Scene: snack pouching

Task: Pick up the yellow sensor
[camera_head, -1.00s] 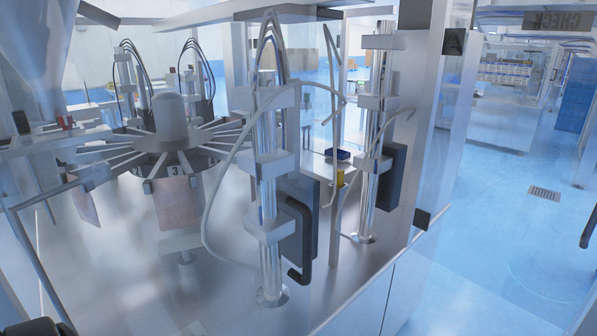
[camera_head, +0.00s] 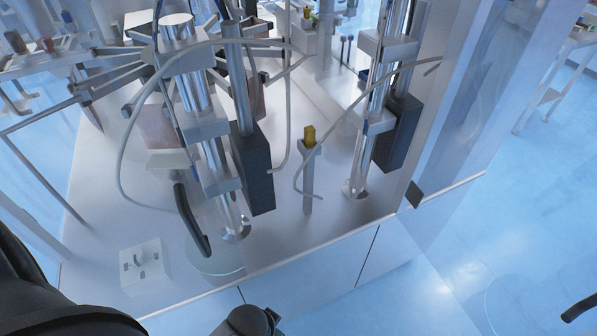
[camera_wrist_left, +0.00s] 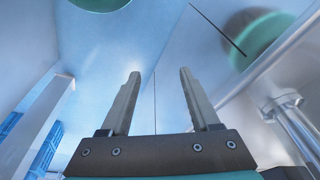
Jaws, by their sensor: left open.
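The yellow sensor (camera_head: 310,136) is a small yellow block on top of a slim grey upright post on the machine deck (camera_head: 290,222). It stands between two chrome columns, and a thin cable curves close by it. My left gripper (camera_wrist_left: 157,85) shows in the left wrist view with its two fingers apart and nothing between them. The sensor is not seen in that view. Dark parts of my arms show along the lower left and bottom of the head view, but neither gripper can be made out there.
A chrome column (camera_head: 193,90) with a dark box (camera_head: 252,170) and black handle (camera_head: 190,222) stands left of the sensor. Another column (camera_head: 361,160) with a dark box (camera_head: 398,132) stands right. A small white box (camera_head: 146,266) sits front left. A clear panel covers the right side.

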